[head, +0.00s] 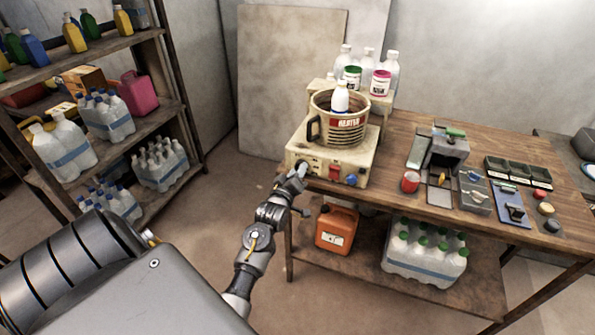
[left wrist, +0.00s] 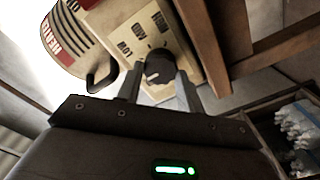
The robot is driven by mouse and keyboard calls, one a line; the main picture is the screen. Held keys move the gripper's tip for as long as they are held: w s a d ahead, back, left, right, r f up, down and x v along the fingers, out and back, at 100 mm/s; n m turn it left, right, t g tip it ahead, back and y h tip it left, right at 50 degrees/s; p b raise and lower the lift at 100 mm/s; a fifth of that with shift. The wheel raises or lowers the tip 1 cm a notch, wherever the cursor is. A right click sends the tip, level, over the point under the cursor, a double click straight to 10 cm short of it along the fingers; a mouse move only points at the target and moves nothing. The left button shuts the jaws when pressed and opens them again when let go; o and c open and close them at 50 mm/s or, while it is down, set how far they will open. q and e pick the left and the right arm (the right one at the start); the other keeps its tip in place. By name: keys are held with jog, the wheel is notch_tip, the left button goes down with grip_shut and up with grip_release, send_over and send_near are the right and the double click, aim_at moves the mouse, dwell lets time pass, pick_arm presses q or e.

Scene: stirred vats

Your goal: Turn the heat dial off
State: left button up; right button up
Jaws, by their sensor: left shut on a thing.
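The heat dial (left wrist: 158,68) is a dark round knob on the pale front panel of the heater unit (head: 360,159). In the left wrist view the panel (left wrist: 128,28) has the words LOW, MED and HIGH around the dial. My left gripper (left wrist: 159,74) has its fingers on both sides of the dial and is shut on it. In the head view my left gripper (head: 298,172) reaches the left part of the unit's front and hides the dial. A pale pot (head: 338,130) with a red label sits on the unit. My right gripper is not in view.
A shelf rack (head: 100,48) stands at left.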

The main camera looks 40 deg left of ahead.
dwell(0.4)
pick_arm(q)
jog(key=o, duration=1)
jog(key=b+v, duration=0.1)
jog(key=v, duration=0.9)
jog(key=shift+s+d+b, duration=0.2)
jog(key=shift+s+b, duration=0.1)
jog(key=shift+s, duration=0.05)
